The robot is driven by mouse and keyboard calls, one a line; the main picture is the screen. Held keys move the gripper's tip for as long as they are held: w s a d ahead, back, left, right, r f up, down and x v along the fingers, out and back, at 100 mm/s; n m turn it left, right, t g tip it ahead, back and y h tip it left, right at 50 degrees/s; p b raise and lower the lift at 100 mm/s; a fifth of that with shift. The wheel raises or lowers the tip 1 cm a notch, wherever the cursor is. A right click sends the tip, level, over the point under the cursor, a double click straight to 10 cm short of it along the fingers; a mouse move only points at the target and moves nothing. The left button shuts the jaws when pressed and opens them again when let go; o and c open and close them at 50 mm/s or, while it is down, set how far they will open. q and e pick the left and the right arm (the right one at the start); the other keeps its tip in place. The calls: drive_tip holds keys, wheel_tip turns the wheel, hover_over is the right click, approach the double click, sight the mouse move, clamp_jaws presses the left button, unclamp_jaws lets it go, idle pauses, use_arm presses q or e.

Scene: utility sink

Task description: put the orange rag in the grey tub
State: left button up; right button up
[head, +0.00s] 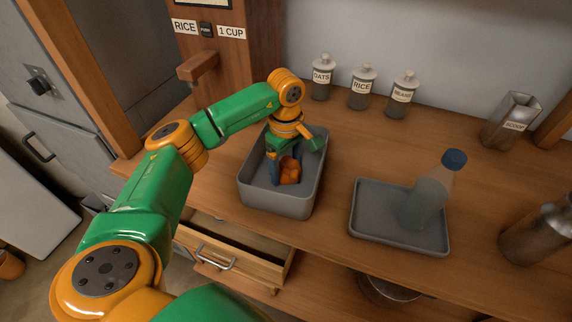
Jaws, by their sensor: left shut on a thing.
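The orange rag (290,171) is a small crumpled bundle inside the grey tub (272,204), low down near the middle of it. The tub stands on the wooden counter, left of centre in the head view. My left gripper (281,174) reaches down into the tub from above and is shut on the rag. The gripper's fingers partly hide the rag, and I cannot tell whether the rag touches the tub's floor. My right gripper is not in view.
A shallow grey tray (385,237) right of the tub holds a clear bottle with a blue cap (430,190). Labelled jars (362,87) line the wall. A metal scoop holder (511,121) and a steel bottle (541,232) stand at right. An open drawer (232,255) is below the tub.

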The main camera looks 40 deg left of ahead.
sight(286, 168)
use_arm(q)
drive_tip(key=o, duration=1.3)
drive_tip(key=shift+f, duration=0.1)
drive_tip(key=shift+r, duration=0.35)
wheel_tip(286, 168, up, 6)
drive_tip(key=shift+b, duration=0.7)
wheel_tip(286, 168, up, 6)
drive_tip(key=shift+f+p, duration=0.15)
drive_tip(key=shift+p, duration=0.65)
